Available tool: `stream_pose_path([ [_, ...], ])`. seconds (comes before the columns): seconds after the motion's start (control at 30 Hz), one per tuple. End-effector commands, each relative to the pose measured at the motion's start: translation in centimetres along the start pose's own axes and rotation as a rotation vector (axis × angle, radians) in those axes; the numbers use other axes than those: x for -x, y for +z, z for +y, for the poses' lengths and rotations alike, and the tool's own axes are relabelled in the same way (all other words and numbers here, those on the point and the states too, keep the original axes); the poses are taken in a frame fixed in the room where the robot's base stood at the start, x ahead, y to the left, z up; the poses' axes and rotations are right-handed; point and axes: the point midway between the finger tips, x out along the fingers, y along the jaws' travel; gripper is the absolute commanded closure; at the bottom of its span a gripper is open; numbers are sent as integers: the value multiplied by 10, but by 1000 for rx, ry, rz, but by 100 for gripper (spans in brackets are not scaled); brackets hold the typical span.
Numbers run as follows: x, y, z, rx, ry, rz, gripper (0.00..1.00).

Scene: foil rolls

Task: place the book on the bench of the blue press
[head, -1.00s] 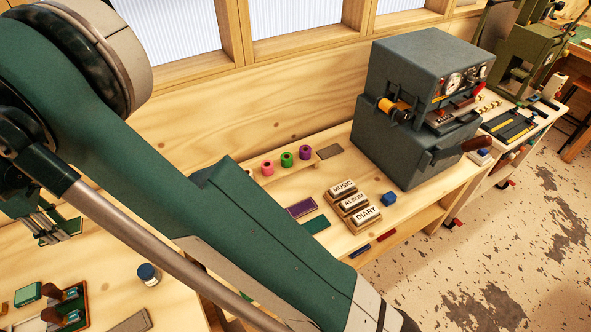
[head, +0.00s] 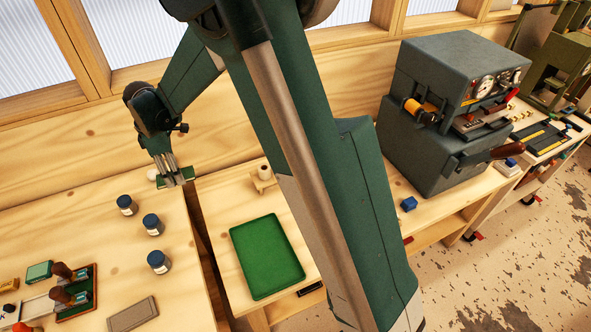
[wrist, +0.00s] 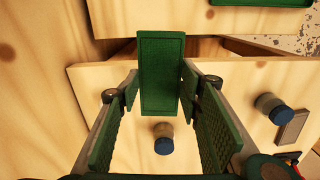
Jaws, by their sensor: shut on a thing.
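My gripper (head: 170,172) is shut on a thin dark green book (wrist: 161,75), held upright between the green finger pads in the wrist view. In the head view the book (head: 184,176) is only a small green strip at the fingertips, held over the back of the left bench by the gap between two benches. A dark slate-grey machine (head: 440,112) with gauges and an orange roll stands at the right; it may be the press, but its colour looks more grey than blue. A green press (head: 555,75) stands farther right.
Several blue-lidded jars (head: 152,224) stand on the left bench, below the gripper in the picture. A green tray (head: 266,256) and a small wooden holder (head: 263,178) are on the middle bench. A blue block (head: 409,204) sits by the grey machine. My arm hides part of the middle bench.

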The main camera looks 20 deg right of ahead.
Motion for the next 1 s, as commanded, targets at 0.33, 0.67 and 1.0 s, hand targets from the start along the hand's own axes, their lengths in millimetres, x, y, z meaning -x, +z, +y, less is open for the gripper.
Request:
stream_pose_path([
  [0.33, -13, 112, -18, 5, 0, 0, 77],
  [0.67, -26, 208, -50, 14, 0, 0, 77],
  [1.0, -42, 295, -98, 23, 0, 0, 77],
])
